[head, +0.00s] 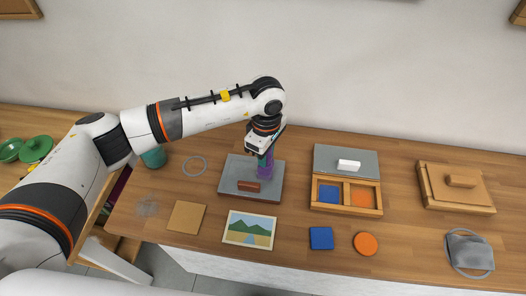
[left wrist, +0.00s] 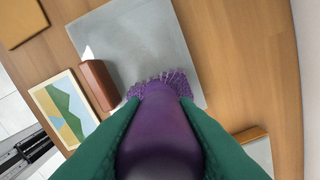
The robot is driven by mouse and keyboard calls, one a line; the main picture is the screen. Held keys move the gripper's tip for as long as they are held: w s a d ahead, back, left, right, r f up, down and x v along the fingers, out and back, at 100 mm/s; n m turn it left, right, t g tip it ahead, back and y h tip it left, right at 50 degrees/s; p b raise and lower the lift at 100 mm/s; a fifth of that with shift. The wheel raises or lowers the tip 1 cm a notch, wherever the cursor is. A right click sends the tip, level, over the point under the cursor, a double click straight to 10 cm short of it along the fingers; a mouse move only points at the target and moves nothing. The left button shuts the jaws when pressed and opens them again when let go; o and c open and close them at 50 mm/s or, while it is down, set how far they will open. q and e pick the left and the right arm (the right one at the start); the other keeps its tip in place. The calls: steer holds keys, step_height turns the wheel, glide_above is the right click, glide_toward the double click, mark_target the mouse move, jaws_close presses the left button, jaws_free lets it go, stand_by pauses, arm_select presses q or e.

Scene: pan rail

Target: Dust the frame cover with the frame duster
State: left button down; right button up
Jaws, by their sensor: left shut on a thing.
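The frame cover, a grey flat slab (head: 233,181) with a red-brown block handle (head: 248,186), lies on the wooden table. It also shows in the left wrist view (left wrist: 125,42), its handle (left wrist: 98,85) beside the duster. The frame duster (head: 265,169) is purple, with bristles (left wrist: 165,80) at its tip. My left gripper (head: 264,153) is shut on the duster, its green fingers around the purple handle in the left wrist view. The bristles are over the slab, right of its handle in the head view, and appear to meet its surface. My right gripper is not in view.
A landscape picture (head: 249,228) and a tan square (head: 187,217) lie in front of the slab. To the right are a compartment box (head: 346,209) with a grey lid (head: 330,158), a blue square (head: 321,238), an orange disc (head: 366,243) and a wooden lidded box (head: 457,187).

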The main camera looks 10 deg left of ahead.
arm_select(q)
steer(key=shift+f, duration=0.1)
steer(key=shift+d+f, duration=0.1)
steer(key=shift+f, duration=0.4)
steer(key=shift+f, duration=0.25)
stand_by(0.4)
steer(key=shift+w+a, duration=0.15)
steer(key=shift+a, duration=4.8)
steer(key=shift+r, duration=1.15)
steer(key=shift+r, duration=0.1)
